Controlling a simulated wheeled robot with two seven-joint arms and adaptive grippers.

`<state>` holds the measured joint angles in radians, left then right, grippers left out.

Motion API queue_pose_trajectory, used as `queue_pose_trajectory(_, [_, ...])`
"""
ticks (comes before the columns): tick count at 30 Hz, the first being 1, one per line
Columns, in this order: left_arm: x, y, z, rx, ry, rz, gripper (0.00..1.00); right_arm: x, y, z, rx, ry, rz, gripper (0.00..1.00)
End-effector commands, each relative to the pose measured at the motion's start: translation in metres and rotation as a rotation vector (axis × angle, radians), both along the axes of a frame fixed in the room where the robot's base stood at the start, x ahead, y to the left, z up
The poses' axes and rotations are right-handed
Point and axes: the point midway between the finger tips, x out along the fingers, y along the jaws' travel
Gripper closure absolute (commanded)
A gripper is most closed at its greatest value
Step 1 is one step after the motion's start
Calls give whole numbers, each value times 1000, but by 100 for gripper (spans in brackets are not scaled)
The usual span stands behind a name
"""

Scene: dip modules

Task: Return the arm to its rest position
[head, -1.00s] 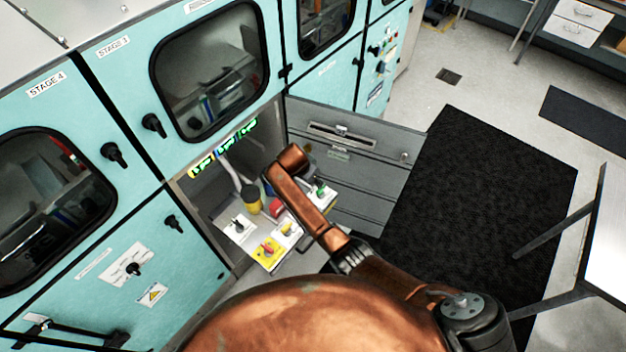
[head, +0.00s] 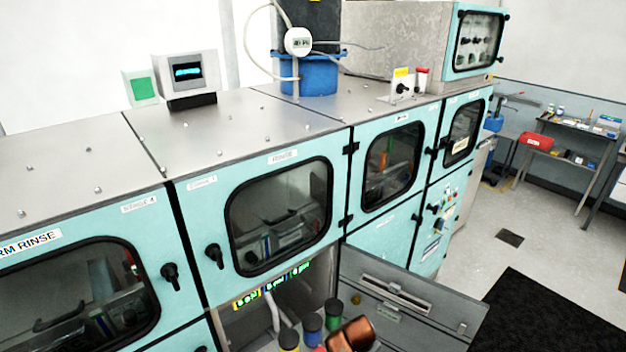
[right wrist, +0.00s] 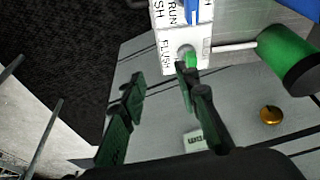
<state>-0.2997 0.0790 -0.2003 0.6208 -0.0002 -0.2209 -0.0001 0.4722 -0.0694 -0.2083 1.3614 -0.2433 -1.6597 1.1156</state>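My copper-coloured right arm (head: 352,335) shows at the bottom of the head view, in front of the open lower cabinet; its gripper is hidden there. In the right wrist view my right gripper (right wrist: 160,88) is open, with its two dark fingers well apart and nothing between them. A green valve handle (right wrist: 190,58) on a white plate (right wrist: 170,50) marked FLUSH and RUN lies close by the right-hand fingertip; I cannot tell whether they touch. My left gripper is in neither view.
A grey drawer-front door (head: 395,305) stands open to the right of the cabinet. Capped coloured cylinders stand inside, including a blue one (head: 312,326) and a green one (head: 333,316), also in the wrist view (right wrist: 280,62). A black mat (head: 530,320) lies on open floor at right.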

Motion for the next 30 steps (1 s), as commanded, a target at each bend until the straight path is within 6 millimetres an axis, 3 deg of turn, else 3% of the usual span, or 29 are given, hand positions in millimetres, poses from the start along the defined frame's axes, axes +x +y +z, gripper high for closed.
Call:
queue_pose_trajectory(1, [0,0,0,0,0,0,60,-25,-17,-16,15,16,33,71])
queue_pose_trajectory(3, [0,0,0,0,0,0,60,-57,-35,-31,33,30,103,71])
queue_pose_trajectory(7, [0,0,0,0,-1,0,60,-119,-68,-46,49,43,233,71])
queue_pose_trajectory(12, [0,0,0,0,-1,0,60,-203,-107,-46,38,43,409,71])
queue_pose_trajectory(15, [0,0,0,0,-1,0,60,-243,-122,-37,22,42,498,71])
queue_pose_trajectory(21, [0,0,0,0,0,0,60,-294,-140,-18,-10,39,621,71])
queue_pose_trajectory(30, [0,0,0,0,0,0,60,-345,-153,9,-54,41,748,71])
